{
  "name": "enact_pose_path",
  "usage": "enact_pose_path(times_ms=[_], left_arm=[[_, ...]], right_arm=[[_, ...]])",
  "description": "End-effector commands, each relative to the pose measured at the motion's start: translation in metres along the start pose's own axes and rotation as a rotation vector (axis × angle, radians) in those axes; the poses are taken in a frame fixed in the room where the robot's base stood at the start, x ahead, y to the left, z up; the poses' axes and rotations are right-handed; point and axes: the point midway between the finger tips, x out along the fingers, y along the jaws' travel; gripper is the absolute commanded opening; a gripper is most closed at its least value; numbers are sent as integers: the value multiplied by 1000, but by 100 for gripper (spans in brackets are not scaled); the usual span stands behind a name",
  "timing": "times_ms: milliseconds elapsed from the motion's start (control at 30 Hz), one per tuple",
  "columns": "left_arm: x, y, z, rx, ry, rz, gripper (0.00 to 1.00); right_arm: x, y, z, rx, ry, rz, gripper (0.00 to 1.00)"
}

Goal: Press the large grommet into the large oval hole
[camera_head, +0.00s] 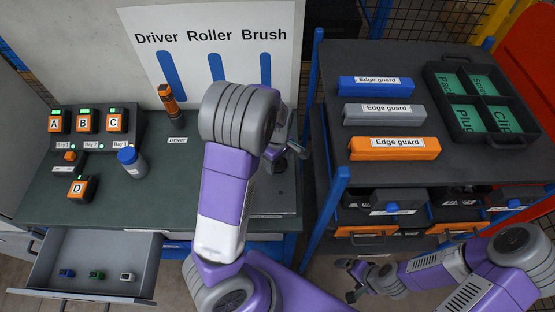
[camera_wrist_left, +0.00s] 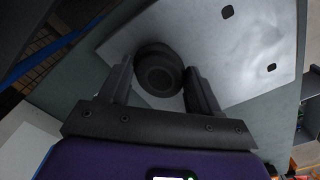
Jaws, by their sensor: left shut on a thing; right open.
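My left gripper (camera_wrist_left: 158,74) is shut on a dark, round, ringed grommet (camera_wrist_left: 160,77) in the left wrist view. The grommet is in front of a light grey metal panel (camera_wrist_left: 245,50), and I cannot tell whether it touches it. Two small rounded holes show in the panel; no large oval hole is visible. My right gripper (camera_head: 356,280) is open and empty, low in front of the rack.
Left on the bench are lettered orange blocks, a blue-capped bottle (camera_head: 131,162) and an orange-handled driver (camera_head: 167,98). An open drawer (camera_head: 95,283) juts out at front left. The rack (camera_head: 405,185) at right holds three edge guards and a black divided tray (camera_head: 505,137).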

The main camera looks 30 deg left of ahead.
Motion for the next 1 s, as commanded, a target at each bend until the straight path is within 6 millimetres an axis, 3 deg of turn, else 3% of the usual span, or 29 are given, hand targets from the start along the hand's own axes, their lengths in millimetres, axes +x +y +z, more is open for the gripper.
enact_pose_path(times_ms=[1000], left_arm=[[9,0,0,0,0,-1,26]], right_arm=[[3,1,0,0,0,0,99]])
